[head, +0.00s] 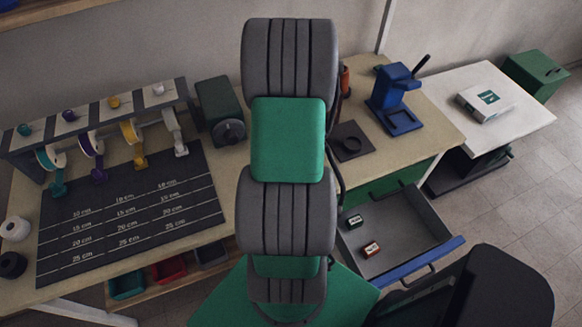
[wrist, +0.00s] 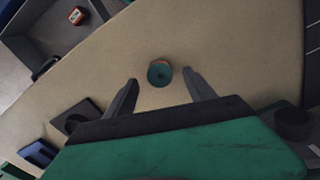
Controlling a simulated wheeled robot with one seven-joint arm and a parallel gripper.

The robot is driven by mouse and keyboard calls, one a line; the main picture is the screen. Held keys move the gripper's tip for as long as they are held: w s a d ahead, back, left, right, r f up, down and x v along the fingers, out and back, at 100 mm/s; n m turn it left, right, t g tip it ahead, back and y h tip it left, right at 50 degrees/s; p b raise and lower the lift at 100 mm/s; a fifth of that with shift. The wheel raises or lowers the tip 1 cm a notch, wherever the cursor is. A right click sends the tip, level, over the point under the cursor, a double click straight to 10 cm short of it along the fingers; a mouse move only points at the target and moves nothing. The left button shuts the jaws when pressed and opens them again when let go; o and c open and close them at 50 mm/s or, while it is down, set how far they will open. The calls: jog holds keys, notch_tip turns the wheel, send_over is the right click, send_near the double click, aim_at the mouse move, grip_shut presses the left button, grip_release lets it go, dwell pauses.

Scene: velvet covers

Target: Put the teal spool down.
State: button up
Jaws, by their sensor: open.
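A small round spool (wrist: 159,73), teal with an orange-brown edge, rests on the pale bench top in the wrist view. My gripper (wrist: 160,78) is open, with one dark finger on each side of the spool and a visible gap to each. The spool sits between the fingertips, a little toward their far side. Whether it touches the bench all round cannot be told. In the head view my arm covers the middle of the bench, and the spool and gripper are hidden behind it.
An open grey drawer (head: 393,237) with two small boxes juts out at right. A blue press (head: 395,100) and a black plate with a ring (head: 350,142) stand on the bench (head: 425,128). A dark machine (head: 218,108) stands left of my arm. Bench around the spool is clear.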

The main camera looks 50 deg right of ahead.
notch_tip(320, 180, down, 3)
jog(key=shift+r, duration=0.1)
grip_shut()
dwell(0.7)
